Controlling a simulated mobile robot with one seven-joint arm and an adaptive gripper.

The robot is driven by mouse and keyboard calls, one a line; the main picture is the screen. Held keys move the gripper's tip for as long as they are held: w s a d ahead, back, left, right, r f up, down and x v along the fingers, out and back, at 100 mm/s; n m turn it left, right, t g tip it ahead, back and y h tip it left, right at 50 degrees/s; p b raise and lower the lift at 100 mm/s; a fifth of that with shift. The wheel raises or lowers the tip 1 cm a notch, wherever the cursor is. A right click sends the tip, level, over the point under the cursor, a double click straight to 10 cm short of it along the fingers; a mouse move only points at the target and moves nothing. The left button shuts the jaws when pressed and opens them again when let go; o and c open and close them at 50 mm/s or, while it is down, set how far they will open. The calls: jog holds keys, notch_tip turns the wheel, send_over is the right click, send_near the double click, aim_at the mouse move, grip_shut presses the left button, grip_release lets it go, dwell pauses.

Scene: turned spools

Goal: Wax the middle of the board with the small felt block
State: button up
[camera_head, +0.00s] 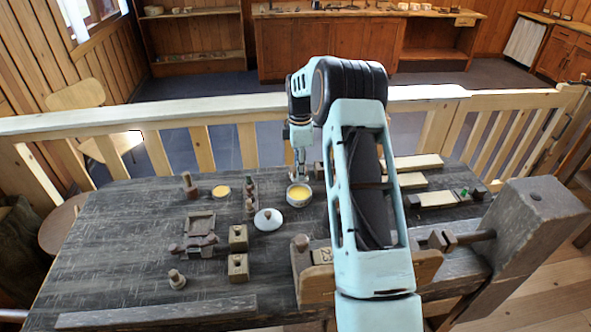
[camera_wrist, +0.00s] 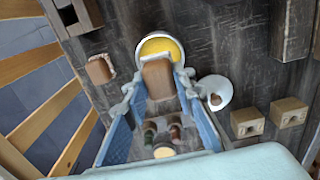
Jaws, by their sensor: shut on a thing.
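My gripper (camera_wrist: 158,86) is shut on a small brown block (camera_wrist: 157,72), apparently the felt block. The block is over the near rim of a round pot of yellow wax (camera_wrist: 162,45); I cannot tell whether it touches the wax. The head view shows my gripper (camera_head: 299,172) just above the same pot (camera_head: 299,196); the held block is not clear there. Another brown block (camera_wrist: 100,69) with pale edges lies beside the pot. Pale boards lie on the bench to the right: a far one (camera_head: 417,162), a middle one (camera_head: 410,181) and a near one (camera_head: 438,199). My arm hides their left parts.
A white lid (camera_head: 268,220) lies left of the pot. A large wooden vise (camera_head: 535,225) stands at the right. A railing (camera_head: 230,108) runs along the far edge. The left of the bench is mostly clear.

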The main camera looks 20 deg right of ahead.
jog(key=shift+f+b, duration=1.65)
jog(key=shift+f, duration=1.35)
jog(key=shift+f+b, duration=0.35)
jog(key=shift+f, duration=0.2)
jog(key=shift+r+p, duration=1.95)
jog(key=shift+r, duration=1.6)
